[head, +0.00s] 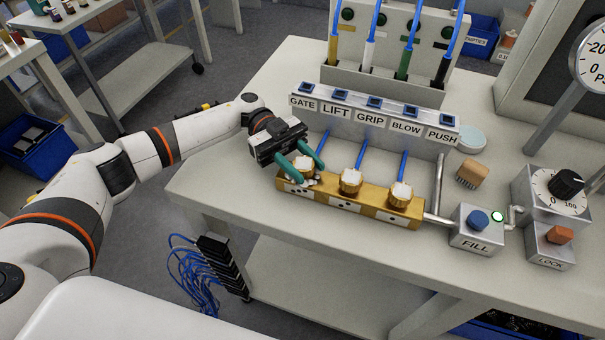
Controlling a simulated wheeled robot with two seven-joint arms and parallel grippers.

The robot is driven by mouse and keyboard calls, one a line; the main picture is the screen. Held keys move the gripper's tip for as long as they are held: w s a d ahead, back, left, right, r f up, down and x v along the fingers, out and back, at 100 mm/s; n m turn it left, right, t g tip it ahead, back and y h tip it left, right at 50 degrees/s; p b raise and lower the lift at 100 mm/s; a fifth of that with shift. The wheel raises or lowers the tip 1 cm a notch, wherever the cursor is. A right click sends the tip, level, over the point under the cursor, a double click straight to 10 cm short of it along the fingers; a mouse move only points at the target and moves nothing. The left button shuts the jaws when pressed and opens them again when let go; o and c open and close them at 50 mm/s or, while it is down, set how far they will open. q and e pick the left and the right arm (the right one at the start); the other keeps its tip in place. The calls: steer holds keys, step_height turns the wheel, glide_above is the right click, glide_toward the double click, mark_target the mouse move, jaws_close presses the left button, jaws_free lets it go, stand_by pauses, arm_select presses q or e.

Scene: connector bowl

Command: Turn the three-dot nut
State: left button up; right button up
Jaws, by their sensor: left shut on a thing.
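A brass block (372,203) lies on the bench with three brass nuts in a row, each with a white top and a blue tube behind it. The middle nut (350,182) and the right nut (400,194) stand free. My right gripper is not in view.
Behind the block stands a rail (370,118) labelled GATE, LIFT, GRIP, BLOW and PUSH. To the right are a FILL box (476,238) with a blue button and lit green lamp, a dial box (556,193), a LOCK box (549,254) and a tan block (472,174). The front left bench is clear.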

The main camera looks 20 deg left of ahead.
mark_target(304, 164)
arm_select(q)
steer(key=shift+f+m+g+y+b, duration=0.1)
steer(key=shift+m+g+y+b, duration=1.25)
steer(key=shift+g, duration=0.25)
steer(key=shift+s, duration=0.1)
steer(key=o, duration=1)
steer(key=shift+d, duration=0.1)
step_height(304, 164, up, 10)
steer(key=shift+r, duration=0.1)
